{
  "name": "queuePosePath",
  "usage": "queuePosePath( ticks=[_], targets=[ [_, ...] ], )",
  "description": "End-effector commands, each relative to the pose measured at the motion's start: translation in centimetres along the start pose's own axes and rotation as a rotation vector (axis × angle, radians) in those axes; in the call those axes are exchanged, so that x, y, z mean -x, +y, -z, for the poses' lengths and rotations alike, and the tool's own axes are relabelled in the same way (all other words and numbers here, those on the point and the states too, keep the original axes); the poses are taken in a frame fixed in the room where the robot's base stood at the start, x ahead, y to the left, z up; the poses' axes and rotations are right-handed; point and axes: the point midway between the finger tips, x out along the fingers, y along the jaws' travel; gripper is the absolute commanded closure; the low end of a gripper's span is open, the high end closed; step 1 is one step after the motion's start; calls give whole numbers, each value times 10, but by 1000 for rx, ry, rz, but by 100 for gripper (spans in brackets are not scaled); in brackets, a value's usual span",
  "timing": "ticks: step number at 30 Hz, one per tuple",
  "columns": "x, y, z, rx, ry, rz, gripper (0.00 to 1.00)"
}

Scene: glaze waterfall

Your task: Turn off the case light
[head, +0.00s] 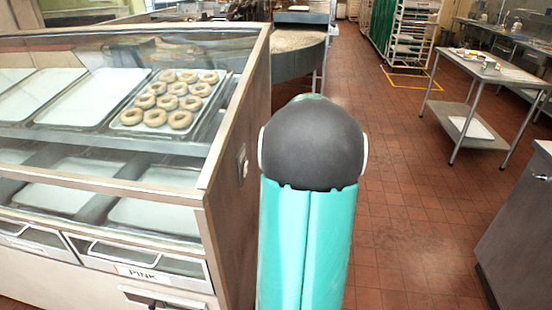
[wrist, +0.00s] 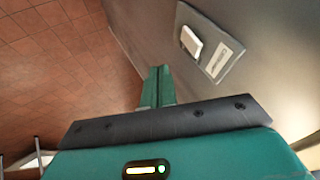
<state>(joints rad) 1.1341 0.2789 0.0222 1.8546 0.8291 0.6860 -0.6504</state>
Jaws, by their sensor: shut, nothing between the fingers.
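The display case (head: 228,165) stands at the left in the head view, with a wooden side panel facing right. A light switch plate (head: 242,164) is on that side panel. In the wrist view the switch plate (wrist: 214,45) shows at the upper right, with a white rocker (wrist: 191,41) standing out from it and a small label beside the rocker. My gripper (wrist: 157,72) is shut and empty, its fingertips left of and below the plate in the picture, apart from the rocker. In the head view my teal and black arm hides the gripper.
A steel worktable (head: 490,70) and a cabinet (head: 520,230) are at the right. The red tiled floor (head: 410,200) between is clear.

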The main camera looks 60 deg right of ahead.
Motion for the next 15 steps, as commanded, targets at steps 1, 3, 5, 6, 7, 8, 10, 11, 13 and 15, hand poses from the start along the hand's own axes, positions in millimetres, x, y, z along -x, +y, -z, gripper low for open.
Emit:
queuePosePath(
  ticks=[1, 3, 5, 6, 7, 8, 10, 11, 13, 15],
  targets=[
    [-13, -1, -1, 0, -5, 2, 100],
    [-27, -1, -1, 1, -5, 2, 100],
    [-39, -2, -1, 2, -5, 2, 100],
    [-44, -5, 0, 4, -3, 3, 100],
    [-44, -12, 1, 7, -2, 4, 100],
    [-46, -17, 1, 7, -1, 4, 100],
    [-49, -26, 2, 5, -1, 3, 100],
    [-50, -29, 2, 5, -1, 2, 100],
    [-52, -34, 2, 4, -1, 1, 100],
    [-53, -37, 2, 3, -1, 1, 100]
  ],
)
